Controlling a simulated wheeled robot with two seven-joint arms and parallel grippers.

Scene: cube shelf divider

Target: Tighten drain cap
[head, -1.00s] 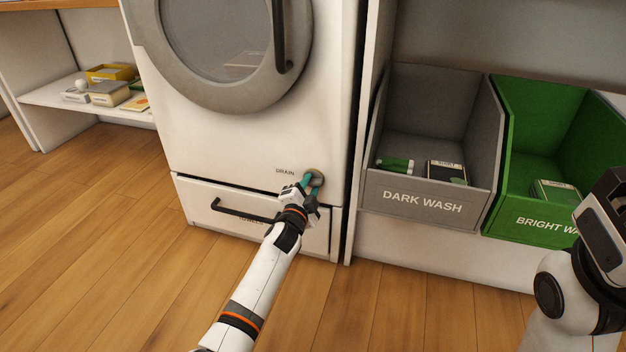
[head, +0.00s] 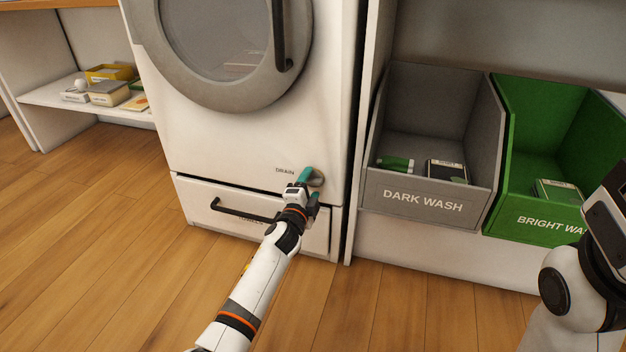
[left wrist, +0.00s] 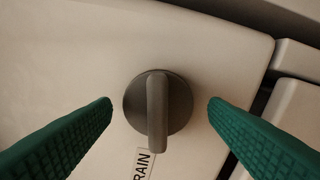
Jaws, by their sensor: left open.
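The drain cap (head: 318,178) is a round grey knob with a raised bar grip, low on the white washer's front, right of the word DRAIN. In the left wrist view the cap (left wrist: 178,104) is centred, its bar running up and down the picture. My left gripper (head: 310,186) is open in front of the cap. Its two green fingers stand apart on either side of the cap, with a clear gap on each side in the left wrist view. My right arm shows at the right edge of the head view; its fingers are out of the picture.
A drawer with a black handle (head: 245,212) is below and left of the cap. A grey DARK WASH bin (head: 420,200) and a green BRIGHT WASH bin (head: 540,225) stand to the right. A shelf (head: 48,97) with small boxes is at far left. The wooden floor in front is clear.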

